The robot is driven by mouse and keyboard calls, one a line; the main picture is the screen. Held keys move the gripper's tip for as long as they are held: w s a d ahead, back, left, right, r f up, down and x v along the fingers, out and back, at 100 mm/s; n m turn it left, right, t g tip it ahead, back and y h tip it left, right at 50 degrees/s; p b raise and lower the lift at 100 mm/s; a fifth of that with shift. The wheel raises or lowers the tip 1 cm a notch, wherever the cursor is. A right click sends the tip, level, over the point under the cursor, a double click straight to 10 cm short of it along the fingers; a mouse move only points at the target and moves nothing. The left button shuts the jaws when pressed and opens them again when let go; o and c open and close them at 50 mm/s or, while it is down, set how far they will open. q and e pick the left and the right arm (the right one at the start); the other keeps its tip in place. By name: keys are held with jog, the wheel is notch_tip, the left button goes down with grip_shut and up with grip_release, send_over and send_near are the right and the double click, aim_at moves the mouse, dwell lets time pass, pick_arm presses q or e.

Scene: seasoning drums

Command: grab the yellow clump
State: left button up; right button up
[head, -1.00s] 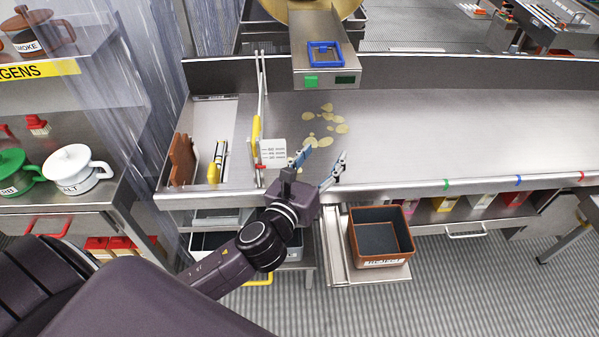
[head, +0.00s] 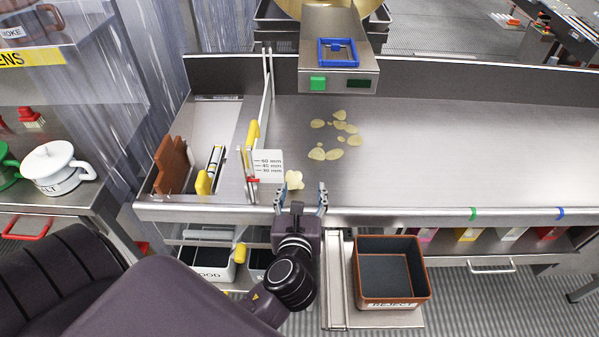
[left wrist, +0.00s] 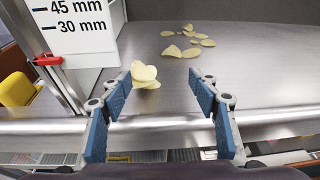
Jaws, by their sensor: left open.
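The yellow clump (head: 294,180) is a small pale-yellow stack of stuck-together chips on the steel table, close to its front edge, just right of the white height gauge. In the left wrist view the clump (left wrist: 145,76) lies beyond the fingertips, nearer the left finger. My left gripper (head: 305,197) is open and empty at the table's front edge, with one blue-padded finger close to the clump. In the left wrist view both fingers of my left gripper (left wrist: 161,93) are spread apart. My right gripper is not in view.
Several loose chips (head: 336,130) lie farther back on the table. The white gauge card (head: 267,165) stands left of the clump. A brown-rimmed reject bin (head: 392,239) sits below the front edge at right. The table's right side is clear.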

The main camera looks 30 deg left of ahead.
aim_at(293, 186)
pick_arm(q)
jog(key=shift+s+a+g, duration=0.3)
jog(key=shift+s+a, duration=0.15)
jog(key=shift+s, duration=0.3)
jog(key=shift+a+f+y, duration=0.2)
jog(key=shift+a+y, duration=0.05)
jog(key=shift+y, duration=0.05)
jog(key=x, duration=0.2)
jog(key=p+x, duration=0.1)
jog(key=x, duration=0.4)
jog(key=shift+s+a+f, duration=0.1)
jog(key=shift+a+f, duration=0.15)
jog(key=shift+f, duration=0.15)
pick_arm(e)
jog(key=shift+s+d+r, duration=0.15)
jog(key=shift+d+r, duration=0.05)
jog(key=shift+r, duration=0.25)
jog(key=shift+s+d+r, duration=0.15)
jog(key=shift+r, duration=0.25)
pick_arm(q)
jog(key=c, duration=0.7)
jog(key=shift+c, duration=0.5)
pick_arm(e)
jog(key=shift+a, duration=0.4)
